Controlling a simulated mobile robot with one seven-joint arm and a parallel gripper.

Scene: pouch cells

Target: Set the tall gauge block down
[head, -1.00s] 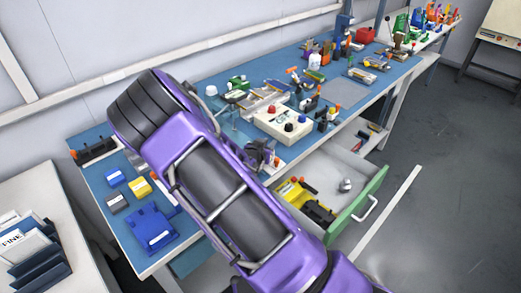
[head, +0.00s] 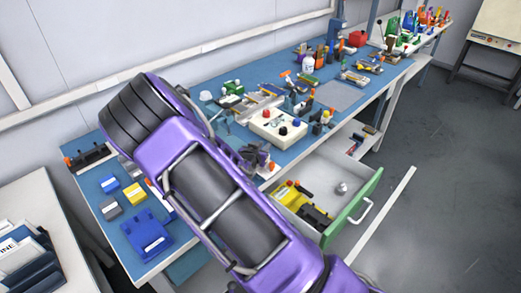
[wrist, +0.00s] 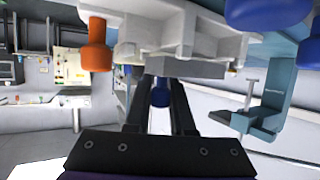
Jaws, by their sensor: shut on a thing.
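My gripper (wrist: 160,78) shows in the wrist view as two dark fingers reaching up the middle of the picture. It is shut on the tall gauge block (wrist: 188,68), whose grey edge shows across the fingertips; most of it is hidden. A pale grey fixture (wrist: 165,30) fills the picture just beyond the fingertips, and I cannot tell whether the block touches it. In the head view my purple arm covers part of the blue-topped bench (head: 340,97), and the block cannot be made out there.
A white control box (head: 275,130) with knobs stands mid-bench. Blue, yellow and grey blocks and a blue holder (head: 147,234) sit at the near left end. An open drawer (head: 343,207) with a green front juts out. An orange knob (wrist: 97,45) is close left in the wrist view.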

